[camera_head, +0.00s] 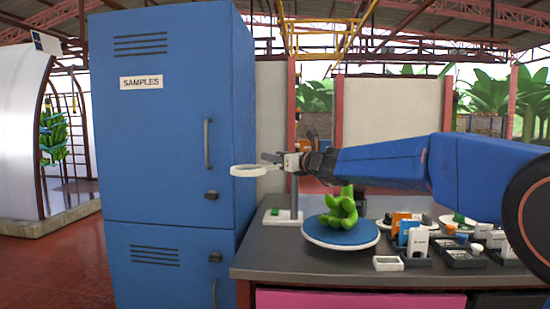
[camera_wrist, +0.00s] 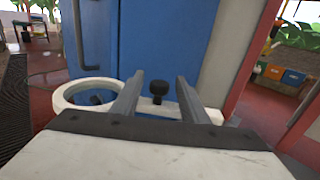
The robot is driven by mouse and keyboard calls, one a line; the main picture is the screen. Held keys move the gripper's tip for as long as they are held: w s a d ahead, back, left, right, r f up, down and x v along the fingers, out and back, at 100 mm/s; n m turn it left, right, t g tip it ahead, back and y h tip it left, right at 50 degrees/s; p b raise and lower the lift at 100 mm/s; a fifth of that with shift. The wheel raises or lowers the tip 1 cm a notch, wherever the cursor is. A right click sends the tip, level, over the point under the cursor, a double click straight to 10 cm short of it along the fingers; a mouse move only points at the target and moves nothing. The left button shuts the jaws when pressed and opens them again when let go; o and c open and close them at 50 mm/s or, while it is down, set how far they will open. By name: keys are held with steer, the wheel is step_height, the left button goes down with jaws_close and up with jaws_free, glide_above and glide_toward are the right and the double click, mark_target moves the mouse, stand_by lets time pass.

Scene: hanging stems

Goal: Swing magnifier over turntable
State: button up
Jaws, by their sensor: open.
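The magnifier's white ring (camera_head: 249,170) is out to the left in the head view, in front of the blue cabinet and away from the turntable. It also shows left of the fingers in the wrist view (camera_wrist: 62,101). Its post seems to rise from a white base (camera_head: 284,216) on the bench. My gripper (camera_head: 272,161) is open at the magnifier. In the wrist view, a black knob (camera_wrist: 158,88) stands between the fingers (camera_wrist: 160,82); contact cannot be told. The turntable (camera_head: 322,233) is a blue disc with a pale rim, holding green bananas (camera_head: 341,215).
A tall blue cabinet (camera_head: 160,175) labelled SAMPLES stands close left of the bench (camera_head: 290,262).

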steer(key=shift+w+a, duration=0.1)
steer(key=shift+a, duration=0.05)
jaws_close()
